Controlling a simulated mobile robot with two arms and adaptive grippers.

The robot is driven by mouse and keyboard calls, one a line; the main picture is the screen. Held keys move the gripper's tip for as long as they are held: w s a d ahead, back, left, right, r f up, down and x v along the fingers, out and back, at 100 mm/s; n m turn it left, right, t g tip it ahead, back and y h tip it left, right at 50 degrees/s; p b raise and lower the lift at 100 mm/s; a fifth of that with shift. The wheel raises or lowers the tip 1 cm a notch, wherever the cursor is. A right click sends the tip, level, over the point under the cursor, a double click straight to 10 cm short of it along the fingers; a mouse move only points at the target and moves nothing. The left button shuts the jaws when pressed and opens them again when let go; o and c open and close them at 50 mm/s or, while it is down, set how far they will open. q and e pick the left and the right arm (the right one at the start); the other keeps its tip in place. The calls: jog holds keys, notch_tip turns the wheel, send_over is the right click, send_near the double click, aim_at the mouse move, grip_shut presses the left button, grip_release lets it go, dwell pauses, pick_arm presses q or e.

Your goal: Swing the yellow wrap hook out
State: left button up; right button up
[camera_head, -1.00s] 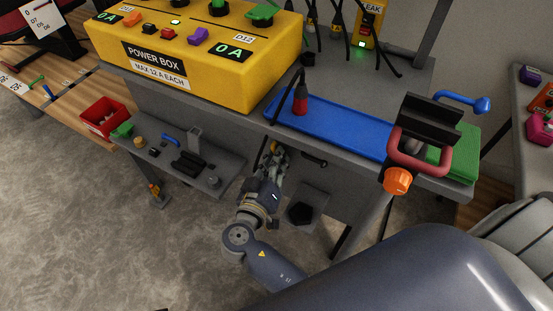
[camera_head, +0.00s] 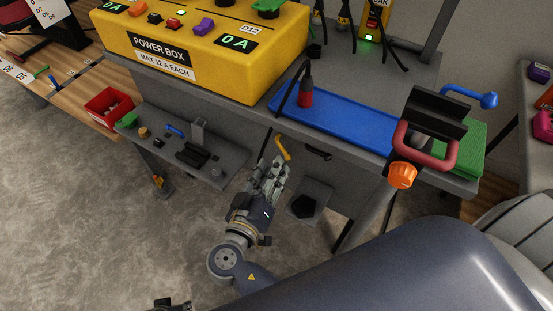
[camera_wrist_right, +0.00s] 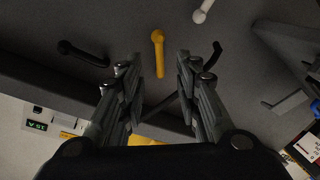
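The yellow wrap hook (camera_head: 284,149) sits under the front edge of the grey workbench in the head view. In the right wrist view the yellow hook (camera_wrist_right: 158,54) has a round end at the top and its arm points down, towards the gap between my fingers. My right gripper (camera_head: 273,168) is just below the hook in the head view. The wrist view shows the right gripper (camera_wrist_right: 160,78) open and empty, with its fingers on either side and short of the hook. A dark part at the bottom edge of the head view may be my left gripper (camera_head: 172,305); its fingers are not clear.
A black hook (camera_wrist_right: 83,53) and another black hook (camera_wrist_right: 211,58) flank the yellow one. A grey shelf (camera_head: 227,172) with small parts lies left of my right gripper. A dark grey holder (camera_head: 308,202) is at its right. The blue tray (camera_head: 345,126) lies above on the bench.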

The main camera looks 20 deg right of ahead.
jog(key=shift+s+a, duration=0.3)
jog(key=shift+s, duration=0.05)
jog(key=shift+r+n+p, duration=0.15)
jog(key=shift+n+p, duration=0.15)
grip_shut()
jog(key=s+a+n+y+p, duration=0.1)
jog(key=s+n+y+p, duration=0.3)
jog(key=n+y+p, duration=1.15)
jog(key=w+f+n+h+p, duration=0.2)
jog(key=w+f+n+h, duration=0.4)
jog(key=w, duration=0.4)
pick_arm(q)
jog(key=s+a+f+g+p, duration=0.1)
jog(key=s+a+f+p, duration=0.1)
jog(key=s, duration=1.7)
jog(key=shift+a+g+p, duration=0.3)
jog(key=shift+a, duration=0.3)
pick_arm(e)
jog(key=shift+n+y, duration=0.45)
jog(key=shift+n, duration=0.1)
jog(key=shift+s+d+r, duration=0.3)
jog(key=shift+d+r, duration=0.3)
jog(key=shift+d, duration=0.1)
jog(key=shift+s+d+r, duration=0.3)
jog(key=shift+d+r, duration=0.25)
jog(key=shift+d, duration=0.15)
jog(key=shift+s+d+r, duration=0.3)
jog(key=shift+d+r, duration=0.3)
jog(key=shift+d, duration=0.1)
